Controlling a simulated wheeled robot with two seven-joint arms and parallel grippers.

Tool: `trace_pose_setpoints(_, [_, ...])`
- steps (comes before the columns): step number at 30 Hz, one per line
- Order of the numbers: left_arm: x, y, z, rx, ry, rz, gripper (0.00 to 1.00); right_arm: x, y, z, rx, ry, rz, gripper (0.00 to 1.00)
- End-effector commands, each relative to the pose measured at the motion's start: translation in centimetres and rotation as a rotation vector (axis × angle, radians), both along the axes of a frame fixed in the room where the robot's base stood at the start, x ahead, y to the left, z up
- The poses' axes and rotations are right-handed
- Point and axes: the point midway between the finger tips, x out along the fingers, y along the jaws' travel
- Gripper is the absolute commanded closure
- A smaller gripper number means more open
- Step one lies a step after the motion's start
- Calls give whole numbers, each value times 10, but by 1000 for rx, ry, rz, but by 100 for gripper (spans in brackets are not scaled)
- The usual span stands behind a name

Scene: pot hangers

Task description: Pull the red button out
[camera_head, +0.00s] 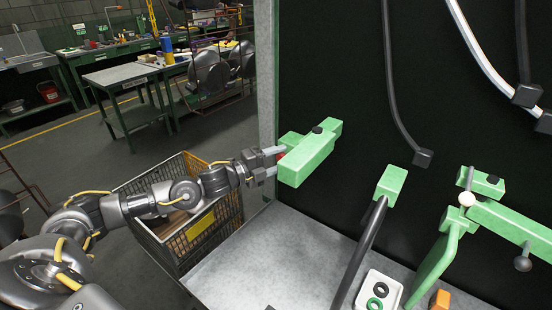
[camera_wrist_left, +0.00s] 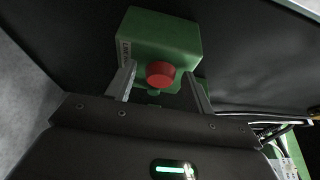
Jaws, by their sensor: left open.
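The red button (camera_wrist_left: 160,74) sticks out from the end face of a green box (camera_wrist_left: 165,38). In the head view only a sliver of the red button (camera_head: 281,156) shows, at the left end of the green box (camera_head: 308,160) on the dark panel. My left gripper (camera_head: 270,162) is at that end of the box, its fingers on either side of the button. In the wrist view my left gripper (camera_wrist_left: 158,85) is open, with a gap between each finger and the button. My right gripper is in neither view.
The dark back panel (camera_head: 345,60) carries other green fixtures (camera_head: 392,185) and hanging cables at the right. A light grey worktop (camera_head: 265,262) lies below, with a white block (camera_head: 379,290) on it. A wire basket (camera_head: 165,245) stands under my left arm.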

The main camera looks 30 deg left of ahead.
Motion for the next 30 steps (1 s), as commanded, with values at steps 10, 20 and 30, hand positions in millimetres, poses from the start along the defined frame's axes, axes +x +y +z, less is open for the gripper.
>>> trace_pose_setpoints(10, [0, 0, 0, -1, 1, 0, 79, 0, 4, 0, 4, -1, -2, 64])
trace_pose_setpoints(20, [-2, 1, -1, 0, 1, 0, 100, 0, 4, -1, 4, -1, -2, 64])
trace_pose_setpoints(30, [-17, 3, -1, 0, 2, 1, 100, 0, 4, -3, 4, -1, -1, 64])
